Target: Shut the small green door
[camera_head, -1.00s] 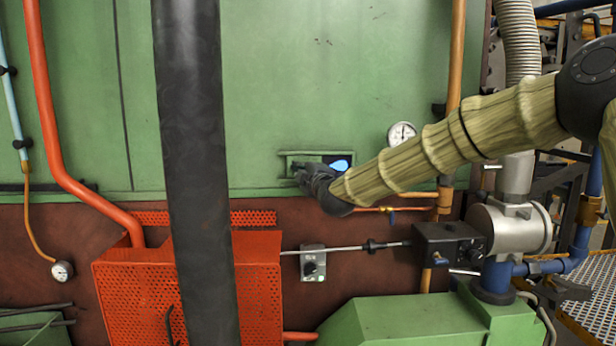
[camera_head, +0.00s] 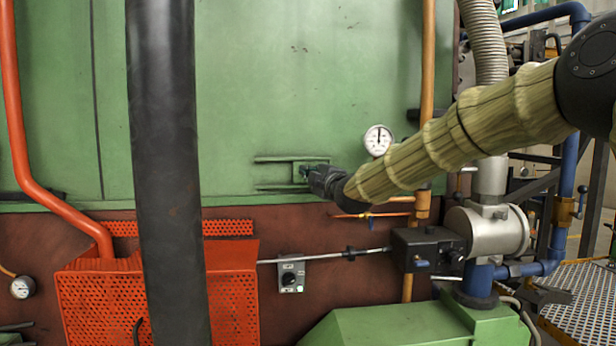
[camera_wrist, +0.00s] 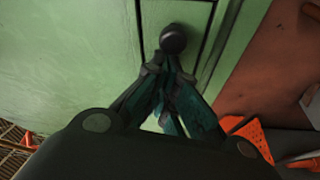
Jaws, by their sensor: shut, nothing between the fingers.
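The small green door (camera_head: 300,166) is a small plate between two horizontal rails, low on the large green furnace wall. It stands at the right end of the rails, and no blue-lit opening shows beside it. My gripper (camera_head: 314,175) is at the door's right part and hides some of it. In the wrist view a round dark knob (camera_wrist: 174,39) stands out on the green surface. My gripper (camera_wrist: 170,72) is shut and empty, its fingertips right by the knob. I cannot tell whether they touch it.
A round gauge (camera_head: 378,140) and an orange pipe (camera_head: 426,60) are right of the door. A red perforated box (camera_head: 235,290) and a small switch box (camera_head: 290,275) are below. A black box (camera_head: 428,250) with a rod stands at lower right.

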